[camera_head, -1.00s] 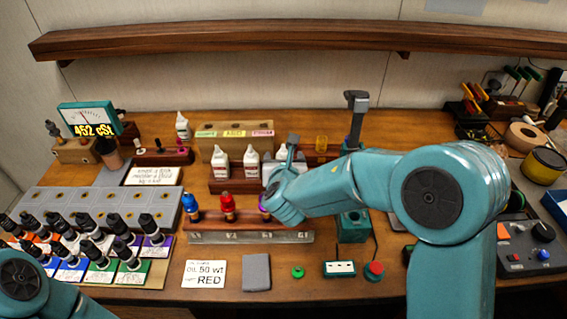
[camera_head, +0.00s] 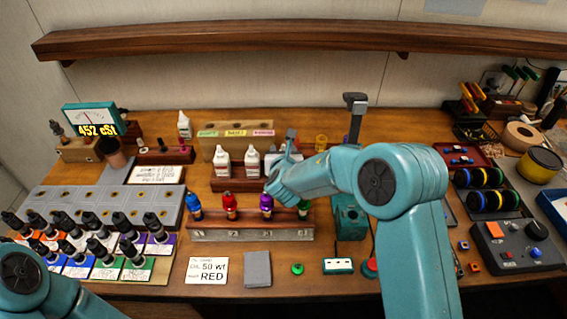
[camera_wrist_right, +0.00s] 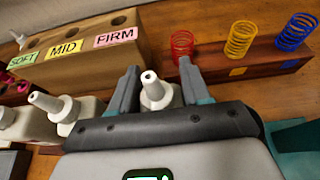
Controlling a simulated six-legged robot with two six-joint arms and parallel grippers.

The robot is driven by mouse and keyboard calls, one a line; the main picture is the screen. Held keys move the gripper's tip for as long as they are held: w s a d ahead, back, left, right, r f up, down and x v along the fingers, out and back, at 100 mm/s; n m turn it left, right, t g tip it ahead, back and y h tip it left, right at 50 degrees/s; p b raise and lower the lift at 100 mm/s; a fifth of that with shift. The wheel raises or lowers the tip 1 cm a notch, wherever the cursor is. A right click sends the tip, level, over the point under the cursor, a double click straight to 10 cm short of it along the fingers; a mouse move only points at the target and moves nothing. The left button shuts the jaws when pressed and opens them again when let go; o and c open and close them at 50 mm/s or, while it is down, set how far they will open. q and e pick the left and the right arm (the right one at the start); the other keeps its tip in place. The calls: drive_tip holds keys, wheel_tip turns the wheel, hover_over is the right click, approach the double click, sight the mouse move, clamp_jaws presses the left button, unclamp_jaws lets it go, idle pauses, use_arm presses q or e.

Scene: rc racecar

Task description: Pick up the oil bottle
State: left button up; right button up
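White oil bottles with pointed nozzles stand in a wooden rack behind the row of coloured shocks; two show clearly in the head view, the left one (camera_head: 222,161) and the middle one (camera_head: 252,161). A third oil bottle (camera_wrist_right: 157,93) shows in the right wrist view, upright between the fingers of my right gripper (camera_wrist_right: 158,82). The fingers look open, one on each side of it; contact is not clear. In the head view my right gripper (camera_head: 289,150) hides most of that bottle. Only a left arm joint shows at lower left; my left gripper is out of view.
Red, blue, purple and green-topped shocks stand in a holder (camera_head: 250,234) in front. A block labelled SOFT, MID, FIRM (camera_wrist_right: 75,50) and coloured springs (camera_wrist_right: 240,40) are behind the gripper. A card reading 50 wt RED (camera_head: 206,270) lies in front. Another white bottle (camera_head: 184,125) stands farther back.

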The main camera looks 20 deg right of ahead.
drive_tip(key=shift+w+f, duration=0.1)
drive_tip(key=c, duration=0.4)
